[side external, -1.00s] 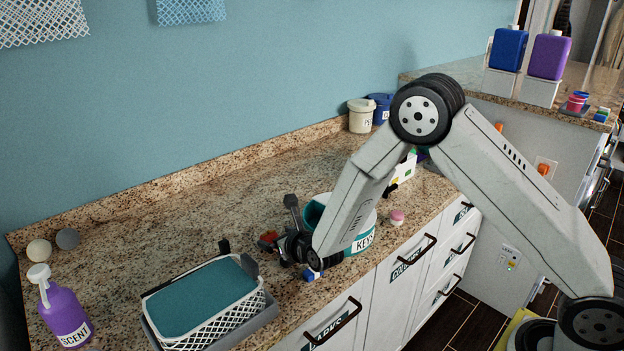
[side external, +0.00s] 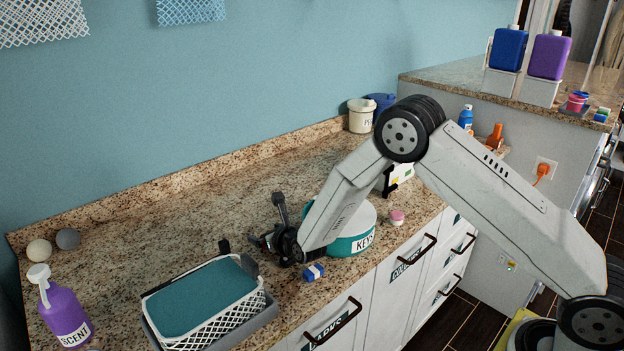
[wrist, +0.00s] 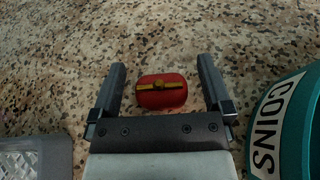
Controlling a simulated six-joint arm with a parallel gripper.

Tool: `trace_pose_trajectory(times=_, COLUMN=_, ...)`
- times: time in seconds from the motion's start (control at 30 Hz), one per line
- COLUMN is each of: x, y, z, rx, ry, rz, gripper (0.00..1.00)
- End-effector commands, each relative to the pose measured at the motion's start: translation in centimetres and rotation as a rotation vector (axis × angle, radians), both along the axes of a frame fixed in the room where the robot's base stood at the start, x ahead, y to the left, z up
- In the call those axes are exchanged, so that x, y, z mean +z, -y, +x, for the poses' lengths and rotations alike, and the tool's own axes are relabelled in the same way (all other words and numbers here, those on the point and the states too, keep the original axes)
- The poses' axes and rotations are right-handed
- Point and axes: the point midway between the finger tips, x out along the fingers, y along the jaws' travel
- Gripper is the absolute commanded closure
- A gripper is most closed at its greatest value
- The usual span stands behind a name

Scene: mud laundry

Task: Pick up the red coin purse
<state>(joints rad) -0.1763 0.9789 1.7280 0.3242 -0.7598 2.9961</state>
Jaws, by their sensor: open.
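The red coin purse (wrist: 161,98) is a small rounded red pouch with a yellow-brown clasp across its top. In the wrist view it lies on the speckled counter between the two fingers of my gripper (wrist: 162,66), with a gap on each side. My gripper is open and holds nothing. In the side view my gripper (side external: 262,238) is low over the counter, left of the teal container, and hides the purse there.
A blue-and-white block (side external: 313,272) lies in front. A white basket (side external: 235,318) with a teal cloth stands front left.

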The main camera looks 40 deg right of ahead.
Motion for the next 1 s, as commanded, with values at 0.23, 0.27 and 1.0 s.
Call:
trace_pose_trajectory(times=0.23, x=-0.44, y=0.08, z=0.94, rx=0.0, ry=-0.001, rz=0.0, gripper=0.0)
trace_pose_trajectory(times=0.27, x=-0.44, y=0.08, z=0.96, rx=0.0, ry=-0.001, rz=-0.001, gripper=0.0)
trace_pose_trajectory(times=1.0, x=-0.39, y=0.07, z=0.95, rx=0.0, ry=0.0, rz=0.0, gripper=0.89)
